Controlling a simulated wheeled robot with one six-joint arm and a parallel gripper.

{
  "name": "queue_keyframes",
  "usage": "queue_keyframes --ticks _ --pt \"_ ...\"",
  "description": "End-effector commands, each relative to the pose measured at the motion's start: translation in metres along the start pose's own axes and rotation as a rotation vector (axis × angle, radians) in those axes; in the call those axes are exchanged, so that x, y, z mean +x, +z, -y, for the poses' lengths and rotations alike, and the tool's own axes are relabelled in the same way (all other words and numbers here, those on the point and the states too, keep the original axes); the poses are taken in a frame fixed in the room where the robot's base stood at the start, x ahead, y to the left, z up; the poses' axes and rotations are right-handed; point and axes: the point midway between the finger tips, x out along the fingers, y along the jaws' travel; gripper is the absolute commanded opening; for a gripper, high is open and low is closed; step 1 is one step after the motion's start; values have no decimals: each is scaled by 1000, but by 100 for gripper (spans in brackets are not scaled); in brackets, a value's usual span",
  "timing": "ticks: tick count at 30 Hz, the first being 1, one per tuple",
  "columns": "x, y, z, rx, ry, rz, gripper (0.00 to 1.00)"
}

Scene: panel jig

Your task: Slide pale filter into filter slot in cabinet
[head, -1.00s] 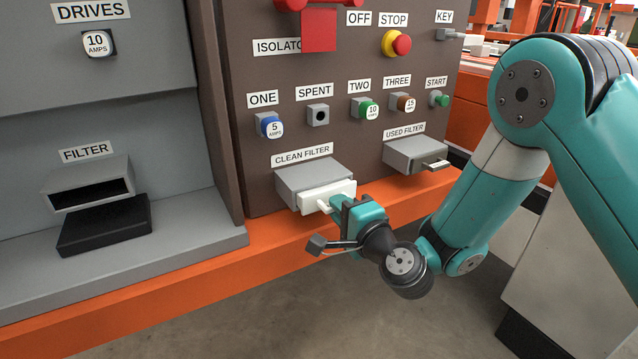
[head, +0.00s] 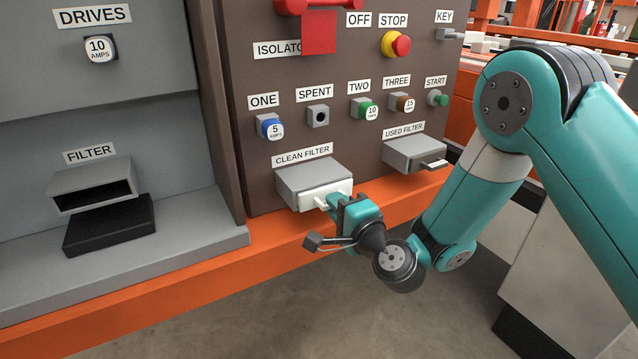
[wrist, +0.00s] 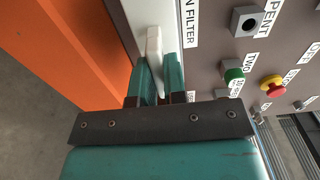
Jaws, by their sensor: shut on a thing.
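The pale filter (head: 322,196) sits in the mouth of the grey clean filter holder (head: 313,180), with its white front and handle showing. My gripper (head: 334,204) is shut on the handle. In the wrist view the white handle (wrist: 154,48) lies between the two teal fingers of my gripper (wrist: 158,72). How deep the filter sits in the holder is hidden. The filter slot (head: 88,178) is a grey box with a dark, empty-looking mouth, under the FILTER label in the grey cabinet (head: 40,150) at left.
A black block (head: 108,226) lies just below the slot mouth, above the cabinet ledge (head: 190,252). A brown side wall (head: 212,120) stands between cabinet and panel. The used filter holder (head: 413,153) is right of my gripper. Buttons and plugs line the panel above. An orange beam (head: 270,250) runs below.

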Motion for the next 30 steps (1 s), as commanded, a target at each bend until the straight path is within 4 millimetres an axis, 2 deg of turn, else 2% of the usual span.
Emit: queue_keyframes --ticks 16,17,20,30 --pt "6 0 1 -1 -1 0 0" --pt "6 0 0 -1 -1 0 17" --pt "6 0 0 -1 -1 0 40" --pt "4 0 -2 0 0 0 42"
